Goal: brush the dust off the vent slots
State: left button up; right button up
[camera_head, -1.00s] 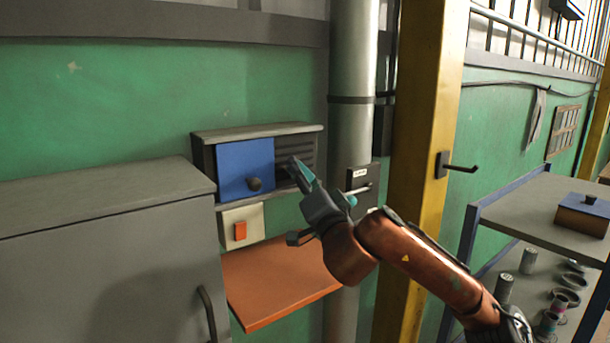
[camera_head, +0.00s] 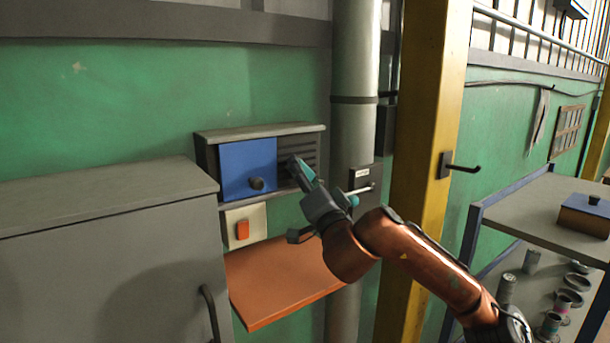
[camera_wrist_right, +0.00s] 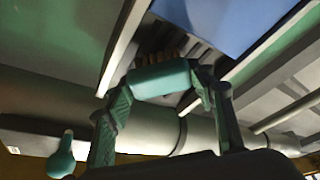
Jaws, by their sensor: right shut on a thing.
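The vent slots (camera_head: 311,149) are dark horizontal louvres in a grey wall box, to the right of a blue panel (camera_head: 238,174) with a dark knob. The panel covers the left part of the box front. My right gripper (camera_head: 306,180) is at the lower part of the slots. In the wrist view my right gripper (camera_wrist_right: 165,95) is shut on a brush with a teal handle (camera_wrist_right: 160,79). Its brown bristles (camera_wrist_right: 160,57) point to the slots; whether they touch is unclear. Dust cannot be made out. My left gripper is out of view.
Below the box are a cream switch plate with a red button (camera_head: 243,229) and an orange shelf (camera_head: 275,285). A grey pipe (camera_head: 352,120) and yellow column (camera_head: 425,110) stand close on the right. A grey cabinet (camera_head: 100,190) fills the left. A trolley (camera_head: 530,205) stands far right.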

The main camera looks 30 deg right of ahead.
jog(key=shift+w, duration=0.5)
jog(key=shift+d+b, duration=0.35)
jog(key=shift+d, duration=0.6)
jog(key=shift+d+b, duration=0.35)
jog(key=shift+d, duration=1)
jog(key=shift+a, duration=2.3)
jog(key=shift+w+d+r, duration=0.1)
jog(key=shift+d+r, duration=0.2)
jog(key=shift+d, duration=0.45)
jog(key=shift+d+r, duration=0.25)
jog(key=shift+d, duration=0.5)
jog(key=shift+w+d+r, duration=0.1)
jog(key=shift+d+r, duration=0.2)
jog(key=shift+d, duration=0.45)
jog(key=shift+s+a, duration=0.2)
jog(key=shift+a, duration=2.1)
jog(key=shift+w+d+b, duration=0.15)
jog(key=shift+d+b, duration=0.25)
jog(key=shift+d, duration=1.95)
jog(key=shift+a, duration=2.35)
